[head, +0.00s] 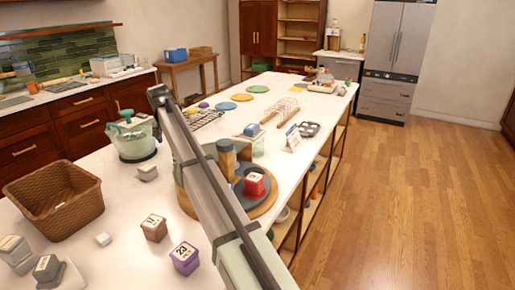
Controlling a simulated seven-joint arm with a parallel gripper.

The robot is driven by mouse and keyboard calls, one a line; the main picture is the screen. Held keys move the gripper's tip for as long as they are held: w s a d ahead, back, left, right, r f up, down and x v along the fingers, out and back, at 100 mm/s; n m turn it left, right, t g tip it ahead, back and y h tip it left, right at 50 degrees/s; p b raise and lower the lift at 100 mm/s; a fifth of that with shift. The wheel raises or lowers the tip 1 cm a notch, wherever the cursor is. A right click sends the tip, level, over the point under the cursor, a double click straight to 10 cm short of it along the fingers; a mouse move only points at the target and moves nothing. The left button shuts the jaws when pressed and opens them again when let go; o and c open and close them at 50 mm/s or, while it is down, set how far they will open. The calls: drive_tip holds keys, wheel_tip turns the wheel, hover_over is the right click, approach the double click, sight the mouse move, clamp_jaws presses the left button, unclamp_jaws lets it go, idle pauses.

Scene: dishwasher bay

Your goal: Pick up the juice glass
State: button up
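I cannot make out a juice glass for certain in the head view. A clear greenish vessel (136,143) with a teal item in it stands on the long white counter (110,186), left of my arm. My arm crosses the middle of the picture from the bottom edge up to the left and hides part of the counter. My gripper is not visible.
A brown wicker basket (55,203) stands at the left. Several small blocks, among them a purple one (185,258), lie near the front. A round wooden board (268,203) carries a red block (254,185). Wooden floor (400,200) is clear at the right.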

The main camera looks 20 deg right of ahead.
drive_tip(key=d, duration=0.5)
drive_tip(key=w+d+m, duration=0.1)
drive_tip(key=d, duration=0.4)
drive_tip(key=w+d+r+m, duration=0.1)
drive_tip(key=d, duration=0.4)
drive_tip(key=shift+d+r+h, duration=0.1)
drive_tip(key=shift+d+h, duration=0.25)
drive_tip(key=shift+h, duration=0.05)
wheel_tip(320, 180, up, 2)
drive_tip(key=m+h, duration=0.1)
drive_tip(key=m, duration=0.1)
hover_over(257, 146)
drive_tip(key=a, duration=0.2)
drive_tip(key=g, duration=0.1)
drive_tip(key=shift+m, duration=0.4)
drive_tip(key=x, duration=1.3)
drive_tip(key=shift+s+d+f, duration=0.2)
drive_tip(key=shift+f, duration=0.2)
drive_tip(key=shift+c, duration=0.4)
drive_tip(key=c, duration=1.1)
